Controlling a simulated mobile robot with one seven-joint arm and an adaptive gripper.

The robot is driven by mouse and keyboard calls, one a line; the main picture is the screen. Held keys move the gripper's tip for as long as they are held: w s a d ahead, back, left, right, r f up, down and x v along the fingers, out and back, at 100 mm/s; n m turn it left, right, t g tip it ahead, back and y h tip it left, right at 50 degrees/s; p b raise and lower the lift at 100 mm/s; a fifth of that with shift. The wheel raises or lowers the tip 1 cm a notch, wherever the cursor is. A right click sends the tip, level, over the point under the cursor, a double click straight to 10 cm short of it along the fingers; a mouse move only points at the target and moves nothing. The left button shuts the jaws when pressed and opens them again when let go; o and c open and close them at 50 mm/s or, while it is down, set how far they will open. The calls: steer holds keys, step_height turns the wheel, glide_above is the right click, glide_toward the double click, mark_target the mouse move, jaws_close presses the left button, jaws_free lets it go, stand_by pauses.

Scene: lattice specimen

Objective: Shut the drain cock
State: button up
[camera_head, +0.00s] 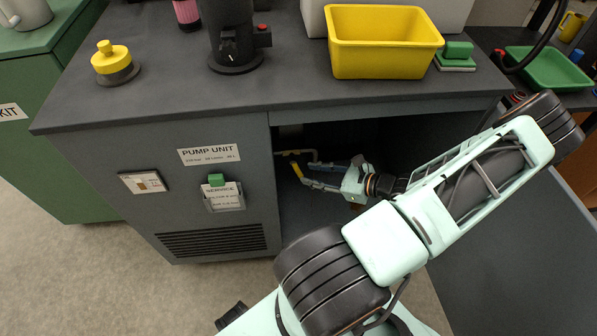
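Inside the open, dark bay of the pump unit, a small yellow lever (296,169) hangs tilted below a thin pipe (299,152). It looks like the drain cock's handle; the valve body is too small and dark to make out. My gripper (308,174) reaches into the bay from the right and points left. Its two dark fingers are spread apart, one above the other, with tips close to the lever. I cannot tell whether the lower fingertip touches it. Nothing shows between the fingers.
The bay's left panel edge and the grey worktop (170,98) above bound my arm's space. On the worktop stand a yellow tub (384,60), a black cylindrical device (234,40) and a yellow-topped knob (111,58). The floor at left is clear.

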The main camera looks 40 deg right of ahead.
mark_target(300, 172)
steer(key=b+x, duration=0.1)
steer(key=x, duration=0.4)
steer(key=shift+w+a+f, duration=0.15)
steer(key=shift+w, duration=0.2)
steer(key=shift+c, duration=0.6)
jaws_close()
